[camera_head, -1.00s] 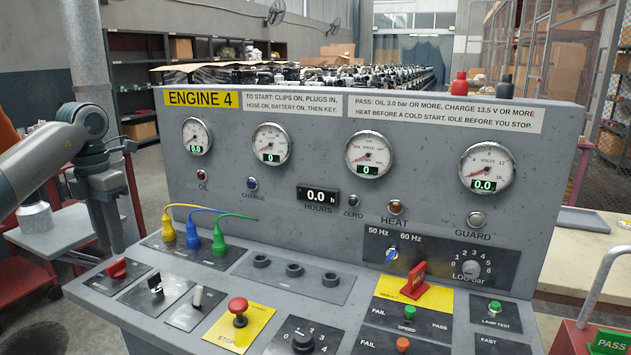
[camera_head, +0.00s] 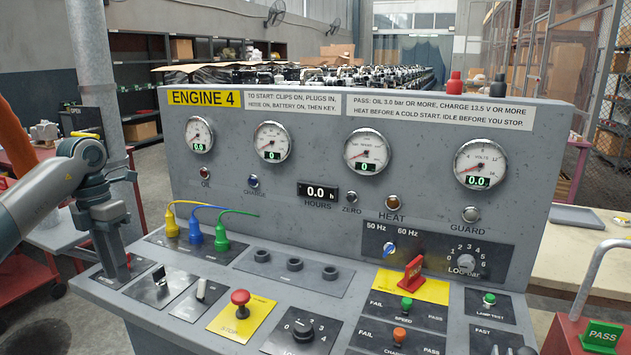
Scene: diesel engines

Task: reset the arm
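My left gripper (camera_head: 116,262) points straight down at the left end of the Engine 4 console (camera_head: 245,170). Its tip is at the small black panel (camera_head: 139,264) at the far left of the sloping desk and hides the red switch there. I see the fingers edge-on, so I cannot tell whether they are apart or touching the switch. My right gripper is out of view. The gauges read zero, and the hours display (camera_head: 319,193) reads 0.0.
Yellow, blue and green plugs (camera_head: 194,230) stand just right of my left gripper. A red stop button (camera_head: 240,300) and a red guard (camera_head: 413,271) rise from the desk. A red cart (camera_head: 35,270) is at left; a PASS sign (camera_head: 601,337) is at lower right.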

